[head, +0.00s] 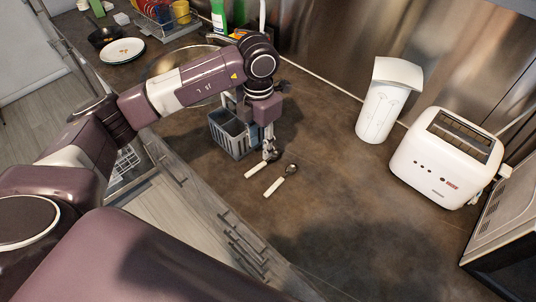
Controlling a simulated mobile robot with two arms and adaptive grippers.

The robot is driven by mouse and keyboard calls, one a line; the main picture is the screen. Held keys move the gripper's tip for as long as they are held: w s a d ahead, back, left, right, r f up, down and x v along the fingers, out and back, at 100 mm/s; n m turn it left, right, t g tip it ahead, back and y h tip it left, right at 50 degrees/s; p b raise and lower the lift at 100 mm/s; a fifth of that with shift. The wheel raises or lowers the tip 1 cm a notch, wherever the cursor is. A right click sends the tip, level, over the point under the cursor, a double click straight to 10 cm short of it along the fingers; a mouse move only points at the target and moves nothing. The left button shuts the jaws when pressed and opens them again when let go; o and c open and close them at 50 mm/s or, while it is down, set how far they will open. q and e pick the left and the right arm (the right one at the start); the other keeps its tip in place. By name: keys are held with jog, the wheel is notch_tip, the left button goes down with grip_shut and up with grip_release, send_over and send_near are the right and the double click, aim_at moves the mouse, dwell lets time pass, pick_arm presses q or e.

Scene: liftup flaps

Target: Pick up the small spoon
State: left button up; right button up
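Two white-handled utensils lie on the dark brown counter (330,210). One is a spoon (281,182) with a dark metal bowl, fully in view. The other utensil (256,171) lies just left of it; its far end is hidden at my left gripper. I cannot tell for sure which one is the small spoon. My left gripper (268,154) points down at the far end of the left utensil, very close to it or touching. Its fingers are small and partly hidden, so its opening is unclear. My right gripper is out of view.
A grey basket (231,138) stands right beside my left gripper. A white container (388,100) and a white toaster (446,158) stand at the right. A plate (122,50), a pan (104,37) and a dish rack (166,22) are at the back left. The right-front counter is clear.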

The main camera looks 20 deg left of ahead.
aim_at(260, 165)
pick_arm(q)
jog(key=f+p, duration=0.1)
jog(key=s+f+p, duration=0.1)
jog(key=f, duration=0.1)
jog(key=shift+s+d+f, duration=0.1)
jog(key=shift+f, duration=0.2)
jog(key=shift+w+f+p, duration=0.2)
jog(key=shift+f+p, duration=0.2)
jog(key=shift+f, duration=1.05)
jog(key=c, duration=0.7)
grip_shut()
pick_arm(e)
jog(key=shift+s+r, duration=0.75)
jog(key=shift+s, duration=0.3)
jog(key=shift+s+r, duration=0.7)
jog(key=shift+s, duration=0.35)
